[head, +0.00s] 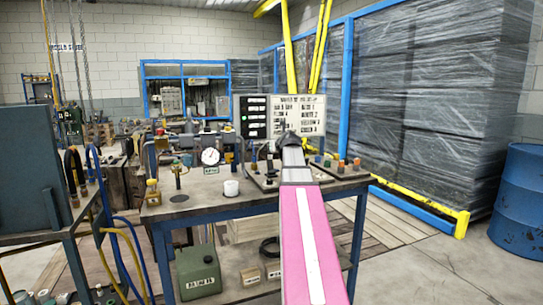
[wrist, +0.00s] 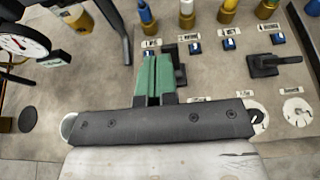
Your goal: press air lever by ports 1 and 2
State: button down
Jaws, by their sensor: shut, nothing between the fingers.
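In the wrist view, a black air lever (wrist: 180,70) stands on the grey panel (wrist: 220,78) below the two left ports, the left port (wrist: 148,24) and the port beside it (wrist: 187,18). The port labels are too small to read surely. My gripper (wrist: 152,66) is shut and empty, its green fingers just left of this lever and partly hiding it. I cannot tell whether they touch. A second black lever (wrist: 268,64) sits to the right, its handle pointing right. In the head view, my gripper (head: 288,138) is over the panel and hides the levers.
A lettered board (head: 297,115) stands behind. Wrapped stacks (head: 435,90) and a blue drum (head: 522,190) are at the right. White dials (wrist: 298,111) lie on the panel.

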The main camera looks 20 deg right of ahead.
notch_tip(320, 180, up, 7)
jog(key=s, duration=0.2)
jog(key=shift+s, duration=0.4)
dwell(0.3)
